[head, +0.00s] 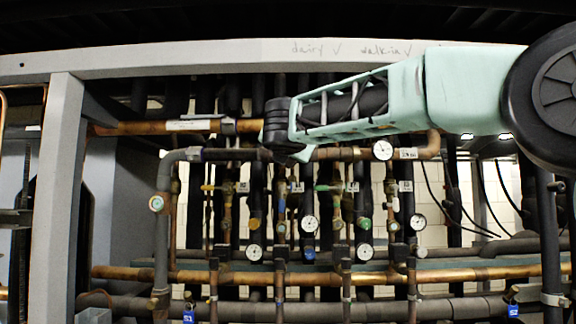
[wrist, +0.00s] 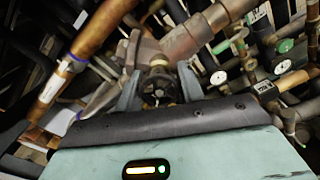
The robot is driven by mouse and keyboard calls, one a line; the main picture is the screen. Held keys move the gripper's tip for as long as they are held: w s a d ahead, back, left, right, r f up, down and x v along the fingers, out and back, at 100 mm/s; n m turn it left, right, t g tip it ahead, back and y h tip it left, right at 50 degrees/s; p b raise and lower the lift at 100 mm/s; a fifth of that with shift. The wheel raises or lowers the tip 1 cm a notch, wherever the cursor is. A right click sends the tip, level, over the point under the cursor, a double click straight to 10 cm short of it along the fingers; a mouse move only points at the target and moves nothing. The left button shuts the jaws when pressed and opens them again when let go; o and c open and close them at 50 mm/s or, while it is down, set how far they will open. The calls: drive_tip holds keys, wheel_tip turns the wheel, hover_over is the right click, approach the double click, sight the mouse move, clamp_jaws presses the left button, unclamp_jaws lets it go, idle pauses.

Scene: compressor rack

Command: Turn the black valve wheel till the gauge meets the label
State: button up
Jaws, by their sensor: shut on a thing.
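The black valve wheel (wrist: 157,92) shows in the wrist view between the two grey fingers of my gripper (wrist: 160,80). The fingers are shut on it from both sides. In the head view my gripper (head: 276,125) is at the upper pipes, left of centre; the wheel cannot be made out there. In the wrist view the gauge (wrist: 218,78) and label (wrist: 268,92) are right of my gripper. The needle and the label's figure are too small to read surely.
Several other gauges (head: 310,223) and small valves stand on the vertical pipes below. A copper pipe (head: 180,126) runs left of my gripper. A long copper pipe (head: 330,279) crosses lower down. A grey frame post (head: 58,190) stands at left and a grey beam (head: 180,58) runs above.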

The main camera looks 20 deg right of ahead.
drive_tip(key=m+b, duration=0.4)
drive_tip(key=m, duration=0.1)
drive_tip(key=shift+f+m+b, duration=0.2)
drive_tip(key=shift+m+b, duration=0.1)
drive_tip(key=shift+b, duration=0.1)
drive_tip(key=shift+r+m+b, duration=0.15)
drive_tip(key=shift+m+b, duration=0.9)
drive_tip(key=shift+m, duration=0.55)
drive_tip(key=shift+r+m, duration=0.1)
drive_tip(key=shift+m, duration=0.2)
drive_tip(key=o, duration=1)
drive_tip(key=b+v, duration=0.6)
drive_tip(key=v, duration=1.1)
drive_tip(key=shift+s+a, duration=0.1)
drive_tip(key=shift+s, duration=0.1)
